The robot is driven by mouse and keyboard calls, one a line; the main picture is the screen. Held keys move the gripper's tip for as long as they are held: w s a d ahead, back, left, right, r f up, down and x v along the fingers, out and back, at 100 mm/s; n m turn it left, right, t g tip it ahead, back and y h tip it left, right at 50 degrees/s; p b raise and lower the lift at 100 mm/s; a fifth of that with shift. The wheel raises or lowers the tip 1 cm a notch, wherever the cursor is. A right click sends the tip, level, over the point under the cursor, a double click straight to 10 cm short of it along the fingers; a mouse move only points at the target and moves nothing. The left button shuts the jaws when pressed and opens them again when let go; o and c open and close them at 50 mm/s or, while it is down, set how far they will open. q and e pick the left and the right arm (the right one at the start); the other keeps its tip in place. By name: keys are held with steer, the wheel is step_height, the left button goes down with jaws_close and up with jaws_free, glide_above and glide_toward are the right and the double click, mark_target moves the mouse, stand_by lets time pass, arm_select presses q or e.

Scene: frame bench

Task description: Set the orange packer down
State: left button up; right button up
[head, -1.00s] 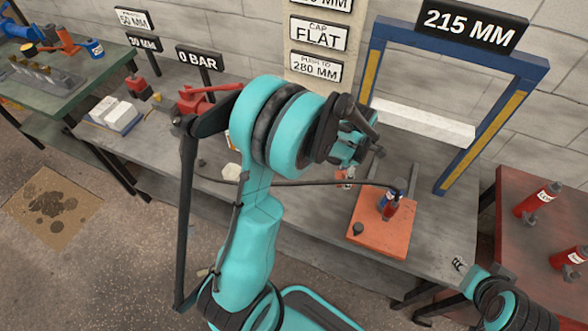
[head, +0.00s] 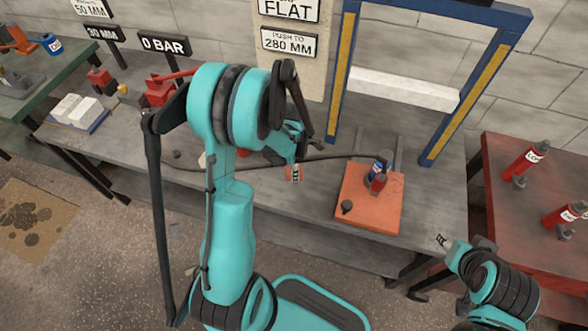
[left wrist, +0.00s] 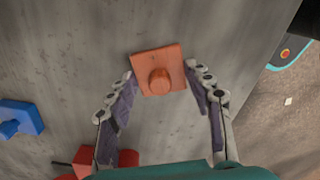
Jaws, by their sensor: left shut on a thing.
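The orange packer is a square orange plate with a round knob, seen between my left fingertips in the left wrist view (left wrist: 158,72). My left gripper (left wrist: 158,80) is shut on it, one finger at each side. In the head view only a small orange part of the packer (head: 288,173) shows beside the left gripper (head: 293,172), over the grey bench (head: 250,185). Whether it touches the bench top is unclear. My right gripper (head: 442,240) is small at the lower right, off the bench's front edge; its finger opening is too small to judge.
A dark cable (head: 335,157) crosses the bench. In the left wrist view, a blue block (left wrist: 20,120) and red parts (left wrist: 85,158) lie nearby.

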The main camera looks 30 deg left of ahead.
arm_select(q)
steer(key=shift+r, duration=0.15)
steer(key=o, duration=1.3)
steer(key=shift+f, duration=0.2)
